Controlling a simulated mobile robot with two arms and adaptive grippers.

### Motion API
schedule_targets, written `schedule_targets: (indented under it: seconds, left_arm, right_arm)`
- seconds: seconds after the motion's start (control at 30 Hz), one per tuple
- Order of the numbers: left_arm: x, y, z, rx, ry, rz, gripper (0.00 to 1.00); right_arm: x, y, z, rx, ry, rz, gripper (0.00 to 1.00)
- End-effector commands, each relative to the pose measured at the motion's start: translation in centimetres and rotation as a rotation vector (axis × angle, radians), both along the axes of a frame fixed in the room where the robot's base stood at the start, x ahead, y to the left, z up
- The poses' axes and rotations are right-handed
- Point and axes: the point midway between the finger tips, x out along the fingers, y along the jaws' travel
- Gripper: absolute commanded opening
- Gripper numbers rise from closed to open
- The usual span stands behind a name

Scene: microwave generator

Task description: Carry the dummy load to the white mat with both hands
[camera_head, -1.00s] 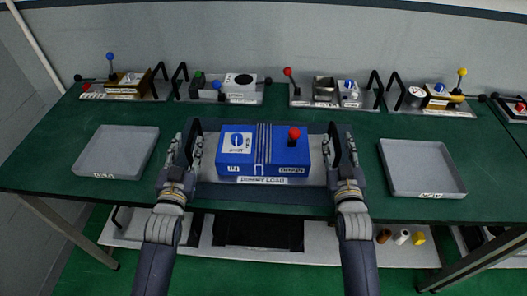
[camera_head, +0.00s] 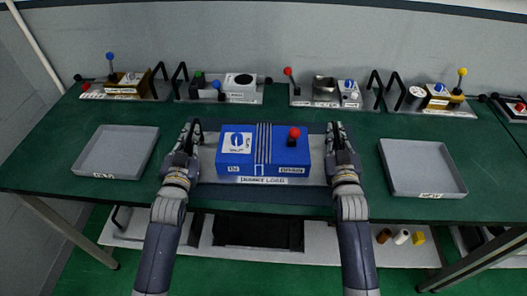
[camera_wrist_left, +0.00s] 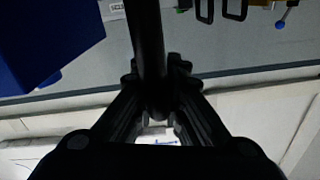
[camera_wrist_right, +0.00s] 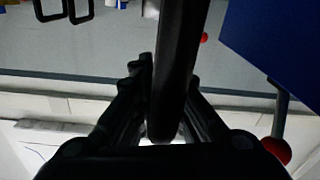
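The dummy load (camera_head: 263,157) is a blue box with a red knob, on a pale base plate with a front label. It stands level at the middle of the table, over a dark blue-grey mat (camera_head: 318,199). My left gripper (camera_head: 188,135) is at its left side; my right gripper (camera_head: 337,137) is at its right side. In the left wrist view a black handle bar (camera_wrist_left: 147,40) lies between the closed fingers. In the right wrist view another black bar (camera_wrist_right: 180,50) does too. The grippers largely hide both handles in the head view. I cannot make out a white mat for certain.
Grey trays stand to the left (camera_head: 117,152) and right (camera_head: 422,168) of the load. Several instruments with knobs and handles line the back. Green tabletop is clear between the load and each tray.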

Motion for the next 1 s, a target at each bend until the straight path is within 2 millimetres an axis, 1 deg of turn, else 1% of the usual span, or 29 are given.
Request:
schedule_targets:
  seconds: [0.27, 0.3, 0.57, 0.77, 1.0]
  left_arm:
    - [0.0, 0.0, 0.1, 0.000, -0.002, 0.000, 0.00]
    - [0.0, -0.1, 0.5, -0.001, -0.011, -0.001, 0.00]
    - [0.1, -0.1, 0.9, 0.000, -0.011, -0.001, 0.00]
    - [0.1, -0.1, 2.0, -0.001, -0.011, -0.001, 0.00]
    - [0.1, -0.1, 3.8, -0.001, -0.011, -0.001, 0.00]
  right_arm:
    - [0.0, 0.0, 0.0, 0.000, -0.001, 0.000, 0.00]
    - [0.1, 0.0, 0.5, -0.001, -0.010, 0.001, 0.00]
    - [0.1, 0.1, 0.9, 0.000, -0.010, 0.001, 0.00]
    - [0.1, 0.1, 1.9, 0.000, -0.010, 0.001, 0.00]
    - [0.1, 0.1, 3.8, 0.000, -0.010, 0.001, 0.00]
